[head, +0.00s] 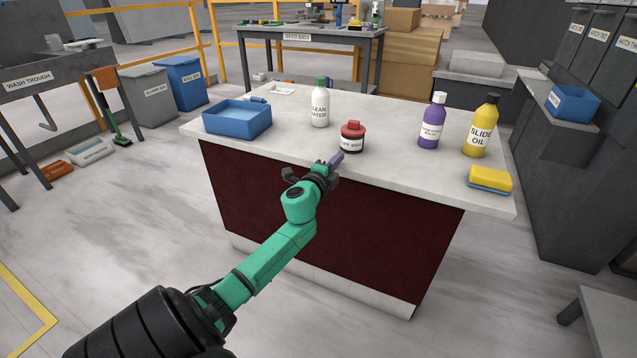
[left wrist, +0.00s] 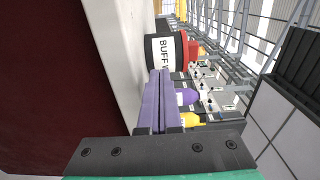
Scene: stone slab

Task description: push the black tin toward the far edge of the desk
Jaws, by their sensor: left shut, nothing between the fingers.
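The black tin (head: 352,141) with a red lid and a white label reading "BUFF WAX" stands upright near the front edge of the light stone desk (head: 390,118). It also shows in the left wrist view (left wrist: 181,50), just beyond my fingertips. My left gripper (head: 336,160) is shut and empty, its purple fingers at the front edge of the desk, close to the near left side of the tin. I cannot tell whether the fingertips touch the tin. The shut fingers also show in the left wrist view (left wrist: 160,98). My right gripper is in neither view.
A white bottle (head: 320,106) stands behind and left of the tin, and a blue tray (head: 237,131) sits at the left. A purple bottle (head: 432,125), a yellow oil bottle (head: 481,130) and a yellow sponge (head: 490,180) are at the right. The desk behind the tin looks clear.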

